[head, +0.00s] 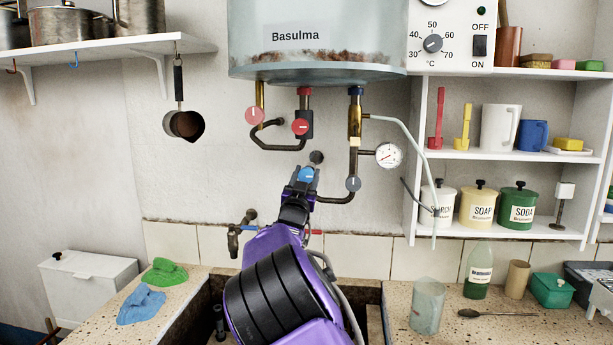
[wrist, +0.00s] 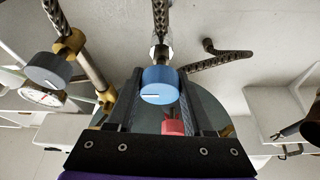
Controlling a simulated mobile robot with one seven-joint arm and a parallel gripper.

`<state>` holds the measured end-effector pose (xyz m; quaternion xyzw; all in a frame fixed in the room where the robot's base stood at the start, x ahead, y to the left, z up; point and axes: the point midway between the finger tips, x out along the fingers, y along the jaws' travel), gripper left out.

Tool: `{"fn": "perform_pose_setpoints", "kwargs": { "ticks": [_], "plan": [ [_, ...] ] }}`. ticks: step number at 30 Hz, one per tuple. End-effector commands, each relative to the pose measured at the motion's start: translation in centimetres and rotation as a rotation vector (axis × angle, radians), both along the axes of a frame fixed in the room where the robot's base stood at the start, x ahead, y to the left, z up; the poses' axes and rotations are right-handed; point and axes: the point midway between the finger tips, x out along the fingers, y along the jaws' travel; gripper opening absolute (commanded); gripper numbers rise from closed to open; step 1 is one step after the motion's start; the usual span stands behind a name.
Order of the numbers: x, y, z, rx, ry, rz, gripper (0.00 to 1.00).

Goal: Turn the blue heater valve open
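The blue heater valve knob (head: 307,174) is on the dark pipework below the water heater. In the wrist view the blue knob (wrist: 160,86) faces me, with a white mark lying roughly level across it. My gripper (head: 302,180) reaches up to it from below. In the wrist view my gripper (wrist: 160,80) has its fingers apart, one on each side of the knob. The gaps at the tips are very narrow, and I cannot tell whether either finger touches it. The head view partly hides the knob behind my fingers.
Red knobs (head: 254,115) (head: 300,126) sit up left on nearby pipes. A grey knob (head: 353,184) and a pressure gauge (head: 389,155) are to the right. The heater tank (head: 318,40) hangs above. A tap (head: 235,238) is below left, over the stone trough (head: 190,312).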

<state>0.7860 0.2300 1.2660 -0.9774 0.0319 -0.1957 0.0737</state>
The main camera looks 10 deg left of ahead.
Motion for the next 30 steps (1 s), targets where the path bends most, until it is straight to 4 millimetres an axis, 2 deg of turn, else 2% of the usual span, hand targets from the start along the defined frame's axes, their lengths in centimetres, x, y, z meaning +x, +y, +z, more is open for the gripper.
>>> {"fn": "perform_pose_setpoints", "kwargs": {
  "ticks": [1,7,20,30],
  "plan": [
    [0.00,0.00,0.01,0.000,0.000,0.000,0.37],
    [-0.01,0.00,0.01,0.000,0.000,0.000,0.01],
    [-0.02,-0.10,-0.21,-0.082,0.001,-0.001,0.00],
    [-0.02,-0.12,-0.37,-0.354,0.010,-0.002,0.00]
  ]
}}
